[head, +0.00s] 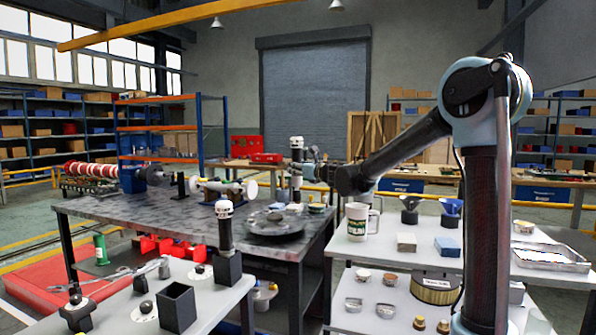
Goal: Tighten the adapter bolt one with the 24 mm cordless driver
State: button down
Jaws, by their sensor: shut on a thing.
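My gripper (308,160) is over the far right part of the dark worktable, small in the head view and partly hidden by my own arm. It is shut on an upright cordless driver with a white and dark top (296,146). The driver's lower end is near the table top, behind a round dark turntable (275,223). I cannot read its size or tell whether it touches anything. Adapter bolt one is too small or hidden to make out.
A similar driver (225,228) stands in a black holder on the front bench, beside an empty black box (177,307). A shaft assembly (222,187) lies on the worktable (130,212). The right bench carries a mug (357,221), a blue block (447,246) and a tray (545,257).

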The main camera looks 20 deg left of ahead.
aim_at(300, 183)
jog(key=shift+f, duration=2.3)
jog(key=shift+s+f, duration=0.15)
jog(key=shift+f, duration=0.8)
dwell(3.6)
jog(key=shift+r, duration=0.1)
